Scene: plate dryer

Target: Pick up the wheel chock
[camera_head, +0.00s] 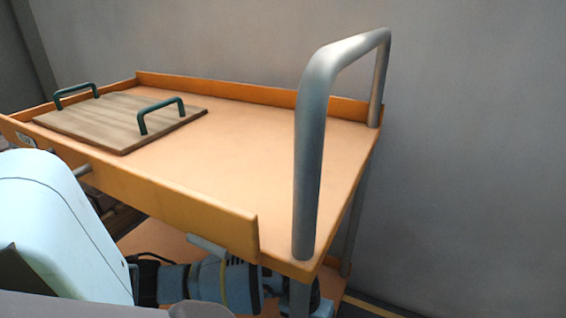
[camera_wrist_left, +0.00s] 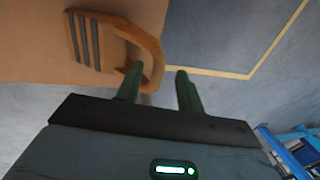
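The wheel chock (camera_wrist_left: 88,42) shows in the left wrist view as an orange-brown block with dark stripes and a looped handle (camera_wrist_left: 152,45). It lies at the edge of an orange-tan surface, with the loop reaching towards the right. My left gripper (camera_wrist_left: 159,70) is open, with one green finger seeming to reach into the loop and the other outside it, so the handle's bar lies between them. I cannot tell whether either finger touches it. In the head view the chock is not visible, and the left gripper's fingers are hidden. My right gripper is in neither view.
An orange two-level cart (camera_head: 262,150) stands against a grey wall. Its top holds a wooden board (camera_head: 105,122) with two green handles. A grey tube handle (camera_head: 310,150) rises at its right end. My left arm reaches below the top shelf. A yellow floor line (camera_wrist_left: 262,60) runs beyond the cart.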

